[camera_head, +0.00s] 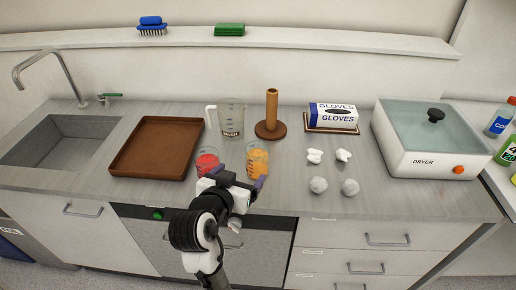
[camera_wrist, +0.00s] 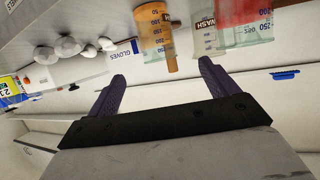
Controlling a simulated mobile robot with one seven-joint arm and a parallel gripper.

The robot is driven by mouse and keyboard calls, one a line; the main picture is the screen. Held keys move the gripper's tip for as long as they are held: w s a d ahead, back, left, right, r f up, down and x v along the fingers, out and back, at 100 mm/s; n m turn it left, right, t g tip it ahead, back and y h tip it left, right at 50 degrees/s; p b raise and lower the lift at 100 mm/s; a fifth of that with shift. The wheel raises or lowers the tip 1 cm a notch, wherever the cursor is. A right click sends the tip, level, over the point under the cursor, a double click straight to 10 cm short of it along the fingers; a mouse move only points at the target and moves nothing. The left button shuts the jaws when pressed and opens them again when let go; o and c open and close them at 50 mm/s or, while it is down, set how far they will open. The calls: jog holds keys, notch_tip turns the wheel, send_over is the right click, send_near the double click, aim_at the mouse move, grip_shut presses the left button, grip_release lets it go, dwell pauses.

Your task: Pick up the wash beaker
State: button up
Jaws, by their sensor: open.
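The wash beaker (camera_head: 231,121) is a clear beaker labelled WASH with a white handle on its left. It stands upright on the counter, behind a red juice beaker (camera_head: 207,163) and an orange juice beaker (camera_head: 257,161). My gripper (camera_head: 239,178) is open and empty, in front of the two juice beakers and apart from the wash beaker. In the wrist view, which is upside down, my gripper (camera_wrist: 162,70) shows two spread purple fingers. The wash beaker (camera_wrist: 203,38) is partly hidden there by the red beaker (camera_wrist: 243,18); the orange beaker (camera_wrist: 155,28) is also visible.
A wooden post (camera_head: 271,112) on a round base stands right of the wash beaker. A brown tray (camera_head: 157,172) lies to the left, beside the sink (camera_head: 58,140). A glove box (camera_head: 333,116), crumpled white pieces (camera_head: 314,156) and a dryer (camera_head: 425,155) are to the right.

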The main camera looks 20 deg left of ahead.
aim_at(256, 164)
jog(key=shift+w+d+f+g+h+b, duration=0.1)
jog(key=shift+d+f+g+h+b, duration=0.25)
jog(key=shift+f+b, duration=0.3)
jog(key=b+x, duration=0.2)
jog(key=b, duration=0.2)
jog(key=shift+w+f+b, duration=0.15)
jog(key=shift+w+b, duration=0.05)
jog(key=shift+b, duration=0.2)
jog(key=x, duration=0.1)
jog(key=p+x, duration=0.1)
jog(key=x, duration=0.2)
jog(key=shift+w+r+p, duration=0.25)
jog(key=shift+r+p, duration=0.05)
jog(key=shift+a+p+x, duration=0.2)
jog(key=shift+p+x, duration=0.35)
jog(key=shift+x, duration=1.05)
jog(key=shift+a+p+x, duration=0.25)
jog(key=shift+p+x, duration=0.3)
jog(key=shift+x, duration=1.1)
jog(key=shift+s+f, duration=0.1)
jog(key=shift+s, duration=0.05)
jog(key=c, duration=1.1)
jog(key=shift+c, duration=0.2)
